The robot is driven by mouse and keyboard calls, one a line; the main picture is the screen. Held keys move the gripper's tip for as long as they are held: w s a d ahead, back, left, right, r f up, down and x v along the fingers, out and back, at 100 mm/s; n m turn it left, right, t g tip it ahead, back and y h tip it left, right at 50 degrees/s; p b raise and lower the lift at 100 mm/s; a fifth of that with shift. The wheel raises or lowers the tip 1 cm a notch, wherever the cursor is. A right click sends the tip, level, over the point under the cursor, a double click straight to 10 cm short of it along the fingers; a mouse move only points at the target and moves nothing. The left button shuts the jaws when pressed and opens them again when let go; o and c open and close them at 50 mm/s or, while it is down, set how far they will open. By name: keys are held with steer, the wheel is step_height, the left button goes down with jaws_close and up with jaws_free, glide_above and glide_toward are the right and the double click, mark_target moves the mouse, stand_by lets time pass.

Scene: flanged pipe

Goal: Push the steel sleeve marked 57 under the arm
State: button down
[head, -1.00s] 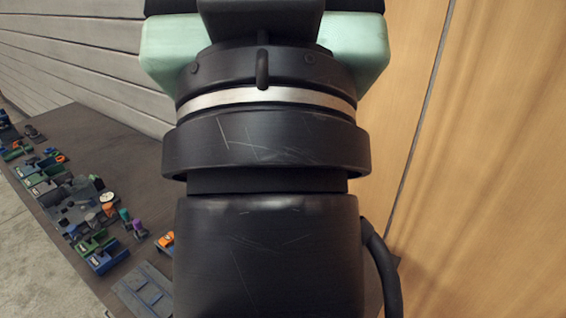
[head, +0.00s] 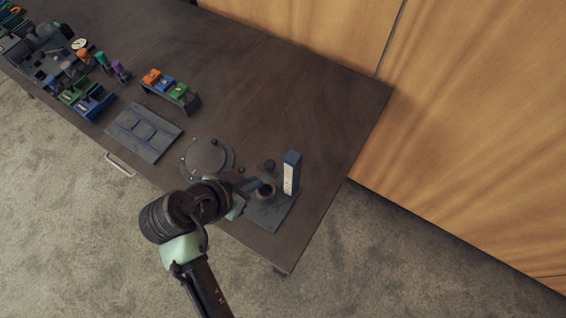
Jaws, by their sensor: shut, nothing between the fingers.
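My gripper (head: 241,188) is at the end of my arm, over the front right part of the table. It is shut and empty, and its fingertips are small and dark in this view. Just right of it a dark base plate (head: 270,213) bears a short dark round piece (head: 265,190) and an upright blue post (head: 291,173) with a white marked face. I cannot read a 57 on anything, so I cannot tell which piece is the steel sleeve. Whether my gripper touches the fixture is unclear.
A round flanged disc (head: 205,158) lies left of my gripper. Beyond it are a flat grey panel (head: 144,131) and a rack of coloured blocks (head: 172,88). Several fixtures crowd the far left. The table's (head: 300,95) back right is clear, beside a wooden wall (head: 470,130).

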mark_target(272, 185)
steer(key=x, duration=0.6)
steer(key=s+x, duration=0.1)
steer(key=x, duration=0.3)
steer(key=shift+s+f+p, duration=0.1)
steer(key=shift+f+p, duration=0.2)
steer(key=shift+p, duration=0.1)
steer(key=shift+s+a, duration=0.6)
steer(key=shift+s, duration=0.05)
